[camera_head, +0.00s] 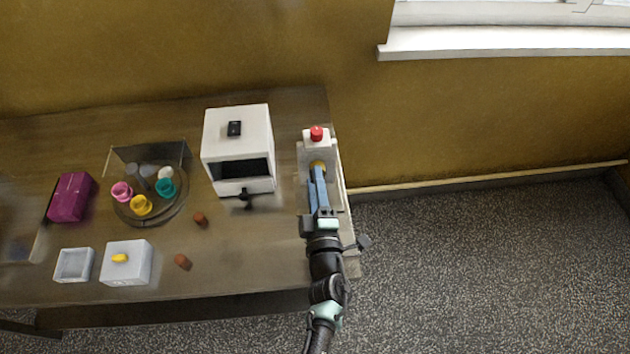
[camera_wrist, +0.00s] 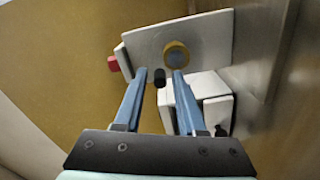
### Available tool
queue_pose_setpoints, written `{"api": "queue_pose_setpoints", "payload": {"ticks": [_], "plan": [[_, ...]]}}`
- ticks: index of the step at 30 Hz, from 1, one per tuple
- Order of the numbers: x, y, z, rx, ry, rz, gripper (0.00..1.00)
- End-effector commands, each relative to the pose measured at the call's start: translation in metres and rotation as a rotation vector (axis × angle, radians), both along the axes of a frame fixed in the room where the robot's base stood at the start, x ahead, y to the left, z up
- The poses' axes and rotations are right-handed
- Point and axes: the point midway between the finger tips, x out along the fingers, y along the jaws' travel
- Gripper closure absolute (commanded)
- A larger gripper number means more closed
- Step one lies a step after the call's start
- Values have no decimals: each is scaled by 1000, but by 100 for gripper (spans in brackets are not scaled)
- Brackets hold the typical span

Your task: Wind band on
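A white machine (camera_head: 308,152) stands at the table's right end, with a red knob or button (camera_head: 317,133) on top. Its white panel (camera_wrist: 205,35) fills the upper wrist view, and the red part (camera_wrist: 113,64) shows at its left edge. A round gold dial with a grey centre (camera_wrist: 176,54) sits on the panel. My gripper (camera_wrist: 159,73) is open, its blue fingers apart. The right fingertip overlaps the dial's lower edge in this view; I cannot tell whether they touch. A short black peg (camera_wrist: 159,78) shows between the fingers. In the head view my gripper (camera_head: 316,170) largely hides the dial.
Left of the machine is a white box with a dark opening (camera_head: 239,140). A round tray (camera_head: 125,210) holds pink, yellow and teal cups. A magenta box (camera_head: 71,197), white open box (camera_head: 74,265), white block with yellow top piece (camera_head: 127,264) and brown pieces (camera_head: 183,261) also lie there.

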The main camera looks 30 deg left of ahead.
Motion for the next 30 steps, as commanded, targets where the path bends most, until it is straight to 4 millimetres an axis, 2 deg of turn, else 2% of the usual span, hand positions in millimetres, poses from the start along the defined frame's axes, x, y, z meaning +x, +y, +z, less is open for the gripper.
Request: {"api": "queue_pose_setpoints", "payload": {"ticks": [10, 14, 30], "plan": [[-1, 0, 0, 0, 0, 0, 50], [-8, -6, -1, -1, 2, -1, 50], [-91, -61, -2, -2, 1, 1, 50]]}}
